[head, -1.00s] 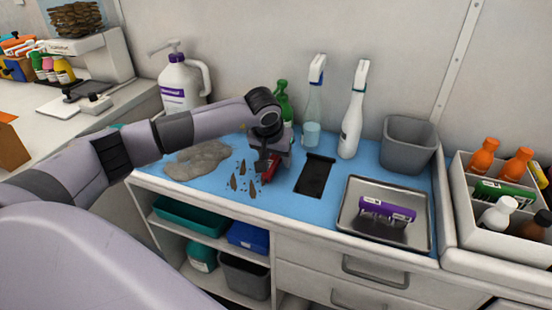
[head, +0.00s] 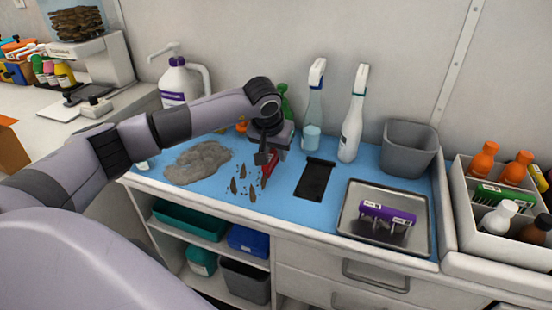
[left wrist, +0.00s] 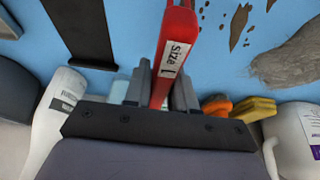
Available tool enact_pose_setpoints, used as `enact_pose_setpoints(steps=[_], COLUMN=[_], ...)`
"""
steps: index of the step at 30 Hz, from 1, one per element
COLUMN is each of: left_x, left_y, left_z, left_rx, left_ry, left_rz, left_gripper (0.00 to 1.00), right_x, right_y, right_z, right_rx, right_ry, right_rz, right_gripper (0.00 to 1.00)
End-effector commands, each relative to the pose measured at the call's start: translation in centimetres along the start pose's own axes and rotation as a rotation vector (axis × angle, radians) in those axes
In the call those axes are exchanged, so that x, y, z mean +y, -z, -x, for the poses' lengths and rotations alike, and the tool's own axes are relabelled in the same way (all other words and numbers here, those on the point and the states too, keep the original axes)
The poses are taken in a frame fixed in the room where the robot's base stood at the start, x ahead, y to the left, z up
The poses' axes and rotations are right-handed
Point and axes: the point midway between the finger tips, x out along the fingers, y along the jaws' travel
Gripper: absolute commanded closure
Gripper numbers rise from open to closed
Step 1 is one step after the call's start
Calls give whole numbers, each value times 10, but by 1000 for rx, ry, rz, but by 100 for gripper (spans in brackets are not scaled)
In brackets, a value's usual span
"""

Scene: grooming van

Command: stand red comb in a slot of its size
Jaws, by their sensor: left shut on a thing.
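The red comb (head: 269,169) is in my left gripper (head: 265,156), over the blue mat of the counter near the brown clumps. In the left wrist view the comb (left wrist: 174,40) runs between the two grey fingers of my gripper (left wrist: 162,88); its white label reads "size" and a letter that looks like L. The fingers are shut on it. Its teeth cannot be made out. A white divided caddy (head: 466,205) at the right holds a green comb (head: 492,194) among bottles. I cannot tell any slot sizes. My right gripper is not in view.
A metal tray (head: 352,226) holds a purple comb (head: 387,212). A black strip (head: 315,178) lies on the mat. Spray bottles (head: 352,125) and a grey bin (head: 410,150) stand along the wall. A white pump jug (head: 175,85) and grey fur (head: 198,162) are at the left.

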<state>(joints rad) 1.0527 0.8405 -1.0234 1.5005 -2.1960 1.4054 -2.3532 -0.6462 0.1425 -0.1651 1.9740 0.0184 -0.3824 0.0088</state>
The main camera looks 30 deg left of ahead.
Motion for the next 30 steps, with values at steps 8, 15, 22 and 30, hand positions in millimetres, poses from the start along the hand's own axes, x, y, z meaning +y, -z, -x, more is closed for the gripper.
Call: enact_pose_setpoints(steps=[8,15,22,30], left_x=[0,0,0,2], left_y=[32,54,64,62], left_z=[73,129,154,157], left_rx=[9,5,1,-1], left_ry=[-3,-2,-1,-2], left_rz=[1,1,1,-5], left_gripper=[100,100,100,100], right_x=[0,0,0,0], right_y=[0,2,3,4], right_z=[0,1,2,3], right_rx=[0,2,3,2], right_ry=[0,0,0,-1], right_rz=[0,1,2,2], right_gripper=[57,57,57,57])
